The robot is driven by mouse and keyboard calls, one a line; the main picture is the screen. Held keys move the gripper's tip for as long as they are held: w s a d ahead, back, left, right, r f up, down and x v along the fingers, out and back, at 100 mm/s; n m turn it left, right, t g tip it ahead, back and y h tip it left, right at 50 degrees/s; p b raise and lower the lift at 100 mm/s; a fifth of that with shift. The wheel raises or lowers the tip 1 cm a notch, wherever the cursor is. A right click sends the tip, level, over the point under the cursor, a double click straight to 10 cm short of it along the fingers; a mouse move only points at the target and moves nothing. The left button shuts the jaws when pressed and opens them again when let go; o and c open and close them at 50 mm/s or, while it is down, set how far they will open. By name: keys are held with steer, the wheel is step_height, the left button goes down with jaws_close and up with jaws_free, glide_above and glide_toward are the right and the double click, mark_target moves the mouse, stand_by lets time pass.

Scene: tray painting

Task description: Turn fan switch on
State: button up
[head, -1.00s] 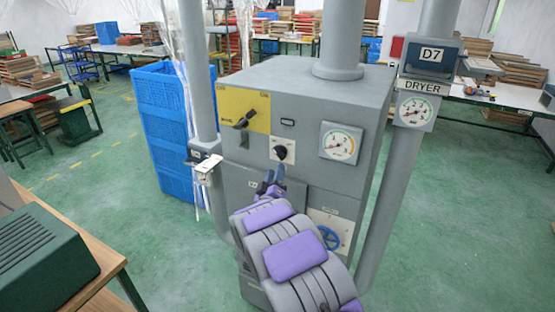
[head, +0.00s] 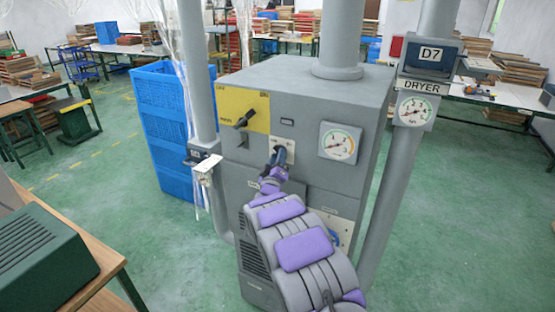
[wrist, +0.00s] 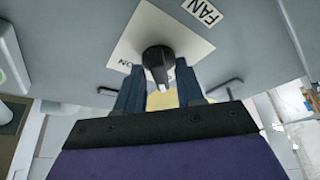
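The fan switch (wrist: 158,62) is a black rotary knob on a white plate under a "FAN" label (wrist: 203,11) in the wrist view. In the head view its white plate (head: 289,145) shows on the front of the grey dryer cabinet (head: 240,172), and my gripper hides most of the knob. My gripper (wrist: 158,85) is open, with one dark blue finger on each side of the knob's lower part. The fingers appear apart from the knob. "ON" is readable on the plate's left side in the wrist view. In the head view my gripper (head: 279,156) is at the switch.
A yellow plate with a black lever switch (head: 244,119) is up and left of the fan switch. A round gauge (head: 340,143) is to its right. Grey pipes (head: 394,190) flank the cabinet, and a blue crate stack (head: 165,120) stands behind left.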

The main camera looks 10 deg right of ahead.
steer(key=shift+a, duration=0.15)
jaws_close()
